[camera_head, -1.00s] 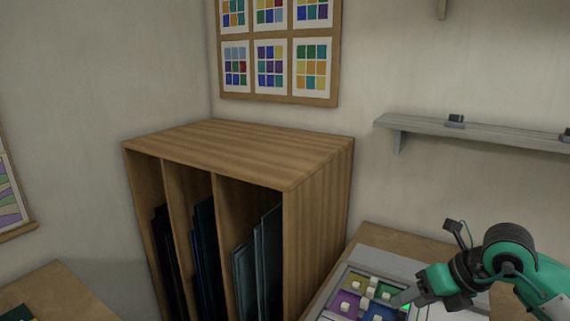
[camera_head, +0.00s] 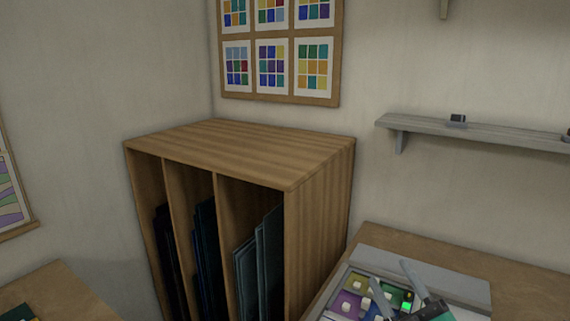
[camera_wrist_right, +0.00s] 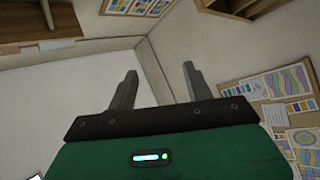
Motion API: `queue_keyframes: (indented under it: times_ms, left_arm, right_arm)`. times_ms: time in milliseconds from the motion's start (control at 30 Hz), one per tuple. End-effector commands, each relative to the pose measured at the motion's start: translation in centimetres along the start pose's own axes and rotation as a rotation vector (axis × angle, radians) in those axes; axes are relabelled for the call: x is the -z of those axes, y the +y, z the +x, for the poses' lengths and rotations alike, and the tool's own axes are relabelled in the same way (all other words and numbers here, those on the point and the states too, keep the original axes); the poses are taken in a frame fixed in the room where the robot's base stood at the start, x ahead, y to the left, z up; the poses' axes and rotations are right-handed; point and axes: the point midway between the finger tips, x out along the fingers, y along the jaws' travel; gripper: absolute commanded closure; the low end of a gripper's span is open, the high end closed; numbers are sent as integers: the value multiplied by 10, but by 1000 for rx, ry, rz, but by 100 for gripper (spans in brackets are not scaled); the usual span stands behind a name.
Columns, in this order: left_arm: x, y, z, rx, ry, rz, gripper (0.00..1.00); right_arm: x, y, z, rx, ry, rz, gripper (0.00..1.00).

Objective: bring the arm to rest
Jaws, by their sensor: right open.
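My right gripper (camera_head: 408,286) shows at the lower right of the head view, its two grey fingers apart and pointing up over the tray of coloured squares. In the right wrist view the same gripper (camera_wrist_right: 158,82) has its fingers spread with nothing between them, only wall behind. The grey tray (camera_head: 455,283) sits on the wooden table (camera_head: 535,292) and holds coloured squares with pale knobs. The right hand hides part of the tray. My left gripper is not in view.
A wooden rack (camera_head: 240,150) with dark panes stands left of the table. A wall shelf (camera_head: 485,134) with small dark items is above the table. A board of colour charts (camera_head: 280,95) hangs behind. A second table (camera_head: 65,295) is at the lower left.

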Motion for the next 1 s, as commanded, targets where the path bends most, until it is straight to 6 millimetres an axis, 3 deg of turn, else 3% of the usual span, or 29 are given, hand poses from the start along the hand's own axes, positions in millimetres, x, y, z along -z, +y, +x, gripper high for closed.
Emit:
queue_keyframes:
  times_ms: [200,267,400,500,700,933,1000]
  left_arm:
    - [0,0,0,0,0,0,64]
    - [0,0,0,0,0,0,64]
    - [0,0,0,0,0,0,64]
    - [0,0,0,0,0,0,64]
    - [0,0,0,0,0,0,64]
    - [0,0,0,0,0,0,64]
    - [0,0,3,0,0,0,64]
  right_arm:
    - [-81,-35,-67,2,-520,248,49]
    - [-99,-51,-94,27,-667,309,49]
    - [-124,-93,-166,125,-1000,442,49]
    - [-126,-121,-217,217,-1202,520,49]
    - [-109,-159,-294,391,-1483,630,49]
    - [-74,-184,-362,587,-1709,728,49]
    - [-90,-201,-364,589,-1711,722,49]
